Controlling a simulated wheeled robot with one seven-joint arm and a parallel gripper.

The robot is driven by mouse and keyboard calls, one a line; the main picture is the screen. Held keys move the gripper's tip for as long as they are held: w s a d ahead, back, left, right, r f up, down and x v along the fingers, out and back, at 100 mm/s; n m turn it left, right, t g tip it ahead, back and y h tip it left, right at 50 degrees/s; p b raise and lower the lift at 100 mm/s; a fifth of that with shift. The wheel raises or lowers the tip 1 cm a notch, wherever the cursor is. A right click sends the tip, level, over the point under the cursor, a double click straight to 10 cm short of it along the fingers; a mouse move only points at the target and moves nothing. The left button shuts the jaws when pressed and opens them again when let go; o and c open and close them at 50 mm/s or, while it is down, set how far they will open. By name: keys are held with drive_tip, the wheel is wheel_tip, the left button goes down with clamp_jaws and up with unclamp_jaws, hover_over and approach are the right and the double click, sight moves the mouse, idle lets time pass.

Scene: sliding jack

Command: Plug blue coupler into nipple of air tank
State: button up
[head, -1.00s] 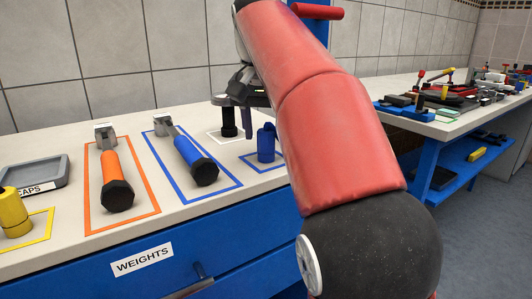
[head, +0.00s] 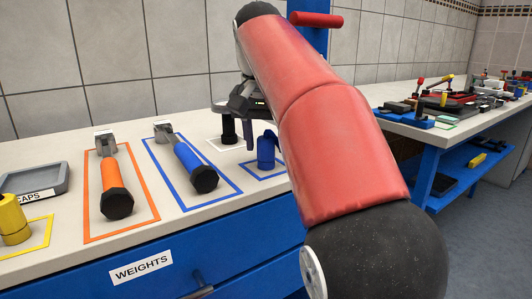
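My gripper (head: 249,122) hangs low at the back of the bench, partly behind my red arm. A dark narrow piece points down from it, between a black cylinder and a blue cylinder (head: 266,152). I cannot tell whether that piece is a finger or something held, or whether the gripper is open. The blue cylinder stands upright in a blue outlined square, its right side near my arm. I cannot tell whether it is the blue coupler. No air tank or nipple can be made out.
A blue-handled tool (head: 190,160) and an orange-handled tool (head: 112,180) lie in outlined areas. The black cylinder (head: 229,128) stands in a white square. A yellow cylinder (head: 12,218) and grey tray (head: 35,180) are left. A second cluttered bench (head: 425,130) is right.

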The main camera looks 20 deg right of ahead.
sight(267, 136)
drive_tip(key=c, duration=0.8)
drive_tip(key=p+v, duration=0.2)
drive_tip(key=v, duration=0.1)
drive_tip(key=shift+w+d+p, duration=0.15)
drive_tip(key=shift+w+p, duration=0.15)
drive_tip(key=shift+c, duration=0.2)
drive_tip(key=shift+w+v, duration=0.2)
drive_tip(key=shift+v, duration=0.8)
drive_tip(key=shift+d, duration=0.1)
drive_tip(key=shift+s, duration=0.1)
